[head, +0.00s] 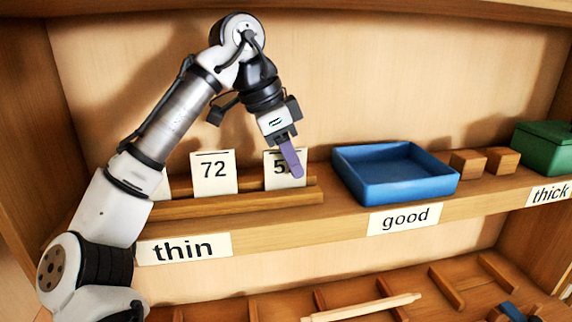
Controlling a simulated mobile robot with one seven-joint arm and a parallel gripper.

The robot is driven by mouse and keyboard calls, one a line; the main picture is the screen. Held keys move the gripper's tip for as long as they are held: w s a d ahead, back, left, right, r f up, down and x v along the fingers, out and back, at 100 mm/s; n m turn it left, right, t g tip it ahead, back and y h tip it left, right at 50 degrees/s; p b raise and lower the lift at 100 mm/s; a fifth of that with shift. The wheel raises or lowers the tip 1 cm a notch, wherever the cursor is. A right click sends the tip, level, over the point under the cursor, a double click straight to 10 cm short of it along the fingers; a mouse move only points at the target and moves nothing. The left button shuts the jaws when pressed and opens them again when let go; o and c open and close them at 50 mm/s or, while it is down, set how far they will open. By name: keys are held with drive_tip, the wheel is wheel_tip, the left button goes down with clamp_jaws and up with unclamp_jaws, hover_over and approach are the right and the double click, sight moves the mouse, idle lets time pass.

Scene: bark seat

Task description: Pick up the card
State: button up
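A white card marked 72 (213,172) stands upright in a wooden rack (235,205) on the shelf. A second white card (273,174) stands to its right in the same rack; it starts with a 5, and the rest of its number is covered. A sliver of another white card (162,187) shows at the left, mostly behind my arm. My gripper (294,167) points down in front of the right card, with its purple, round-ended tip overlapping the card's right side. Its fingers line up in this view, so I cannot tell their gap or whether they touch the card.
A blue tray (395,190) sits right of the rack, above the label "good" (405,217). Two wooden blocks (468,164) and a green box (545,147) stand farther right. The label "thin" (184,249) is below the rack. A lower level holds a wooden rod (362,308) and dividers.

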drive_tip(key=shift+a+f, duration=0.15)
drive_tip(key=shift+f, duration=0.15)
clamp_jaws()
drive_tip(key=shift+r, duration=0.1)
